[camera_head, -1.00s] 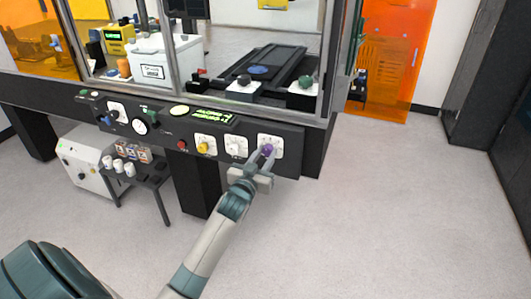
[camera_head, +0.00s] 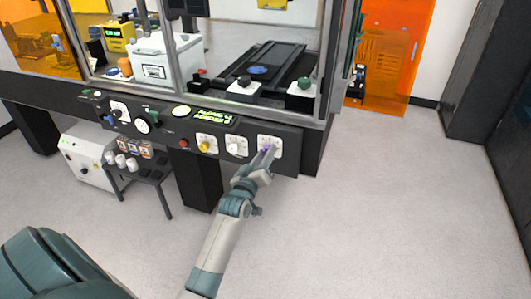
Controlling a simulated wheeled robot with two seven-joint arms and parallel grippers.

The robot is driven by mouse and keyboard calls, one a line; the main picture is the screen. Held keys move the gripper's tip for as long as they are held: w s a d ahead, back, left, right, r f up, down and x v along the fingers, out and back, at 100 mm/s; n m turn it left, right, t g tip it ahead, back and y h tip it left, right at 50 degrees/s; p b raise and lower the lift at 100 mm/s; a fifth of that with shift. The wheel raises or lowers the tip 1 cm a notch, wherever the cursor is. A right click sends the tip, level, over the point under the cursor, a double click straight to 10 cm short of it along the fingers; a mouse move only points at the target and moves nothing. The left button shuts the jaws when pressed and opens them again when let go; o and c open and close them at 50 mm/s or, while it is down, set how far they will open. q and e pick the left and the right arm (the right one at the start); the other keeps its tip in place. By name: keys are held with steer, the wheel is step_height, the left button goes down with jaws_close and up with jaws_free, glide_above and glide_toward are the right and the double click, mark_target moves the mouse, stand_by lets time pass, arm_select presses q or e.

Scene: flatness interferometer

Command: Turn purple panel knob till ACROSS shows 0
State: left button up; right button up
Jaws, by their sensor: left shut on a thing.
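The purple knob (camera_head: 265,151) sits on a white plate (camera_head: 277,142) at the right end of the black front panel. My left gripper (camera_head: 266,154) is shut on the purple knob, and its fingers hide most of it. The gripper is rolled to one side. The green lit display (camera_head: 214,115) on the panel shows two lines of text, too small to read surely. My right gripper is not in view.
A yellow knob (camera_head: 205,146), a white knob (camera_head: 236,147) and a red button (camera_head: 184,143) lie left of the purple knob on the panel. A small stand with white cups (camera_head: 121,160) is below left. The floor at right is clear.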

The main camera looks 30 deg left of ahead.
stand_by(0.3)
arm_select(q)
steer(key=o, duration=1.1)
steer(key=shift+c, duration=0.2)
steer(key=b+v, duration=0.2)
steer(key=v, duration=1.5)
steer(key=shift+s, duration=0.2)
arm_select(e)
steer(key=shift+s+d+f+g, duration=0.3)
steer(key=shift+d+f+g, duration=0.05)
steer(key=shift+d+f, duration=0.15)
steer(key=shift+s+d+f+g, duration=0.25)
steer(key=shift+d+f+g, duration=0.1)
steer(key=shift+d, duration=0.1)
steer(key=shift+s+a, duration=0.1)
